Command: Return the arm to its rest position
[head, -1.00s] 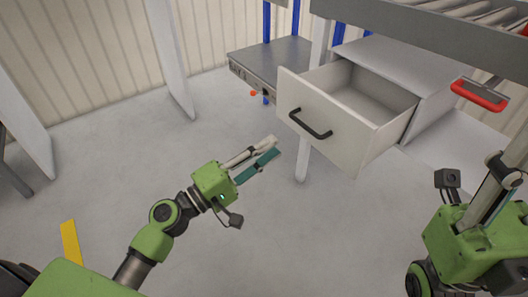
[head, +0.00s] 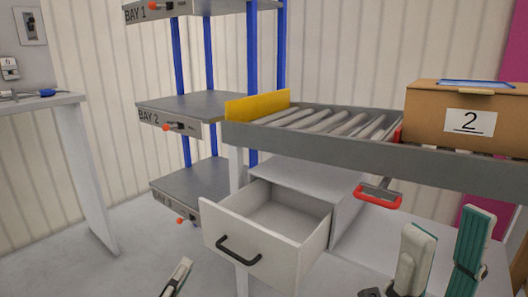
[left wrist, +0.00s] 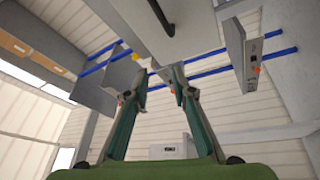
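My left gripper (head: 180,268) shows only by a fingertip at the bottom edge of the head view, in front of and below the open drawer (head: 262,252). In the left wrist view its two fingers (left wrist: 158,75) stand apart with nothing between them. My right gripper (head: 446,238) is at the lower right of the head view, fingers upright, apart and empty. The drawer has a black handle and looks empty; neither gripper touches it. My arms are mostly out of the head view.
A roller conveyor (head: 300,140) with a yellow end plate runs above the drawer. A cardboard box (head: 460,95) marked 2 stands on it. A red-handled tool (head: 378,197) hangs below. Grey bay shelves (head: 180,108) stand behind. A white bench (head: 85,165) is at left.

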